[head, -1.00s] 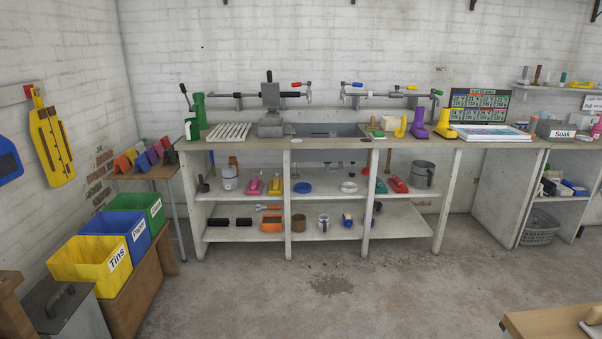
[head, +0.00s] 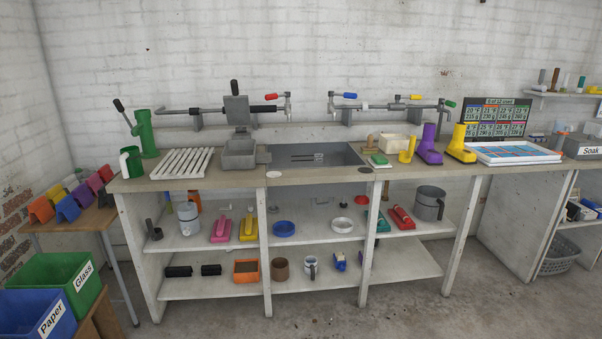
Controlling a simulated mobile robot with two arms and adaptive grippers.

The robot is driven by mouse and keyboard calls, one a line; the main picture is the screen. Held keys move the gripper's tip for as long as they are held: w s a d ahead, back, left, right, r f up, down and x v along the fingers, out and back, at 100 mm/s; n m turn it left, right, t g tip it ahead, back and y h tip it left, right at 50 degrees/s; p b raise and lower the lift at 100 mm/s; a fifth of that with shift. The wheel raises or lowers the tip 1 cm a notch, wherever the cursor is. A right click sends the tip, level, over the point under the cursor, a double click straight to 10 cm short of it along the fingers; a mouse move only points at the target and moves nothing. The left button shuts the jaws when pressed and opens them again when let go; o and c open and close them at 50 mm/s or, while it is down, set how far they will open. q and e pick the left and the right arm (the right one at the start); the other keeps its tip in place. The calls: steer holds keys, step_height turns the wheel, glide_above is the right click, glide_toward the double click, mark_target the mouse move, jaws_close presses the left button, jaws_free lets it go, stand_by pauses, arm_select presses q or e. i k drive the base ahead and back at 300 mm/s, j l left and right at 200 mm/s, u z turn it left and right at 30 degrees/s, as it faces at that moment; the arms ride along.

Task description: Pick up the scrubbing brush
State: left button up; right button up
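No object can be told for certain as the scrubbing brush at this size. Several small long items with raised tops, which could be brushes, lie on the middle shelf: a pink one (head: 221,230), a yellow one (head: 249,229), a teal one (head: 382,224) and a red one (head: 401,218). A small green and white block (head: 379,160) lies on the counter right of the sink (head: 315,155), with a small brown item (head: 370,142) behind it. Neither of my grippers is in view.
The long workbench (head: 310,178) has open shelves split by uprights. Yellow boots (head: 462,143), purple boots (head: 430,145) and a white tray (head: 515,153) stand on the counter's right. Green (head: 62,275) and blue (head: 35,313) bins are at lower left. Floor before the bench is clear.

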mark_target(370, 149)
steer(key=i+l+z, duration=0.1)
steer(key=i+z, duration=0.3)
steer(key=i, duration=0.4)
steer(key=i+j+z, duration=0.2)
steer(key=i+z, duration=0.15)
steer(key=i, duration=0.45)
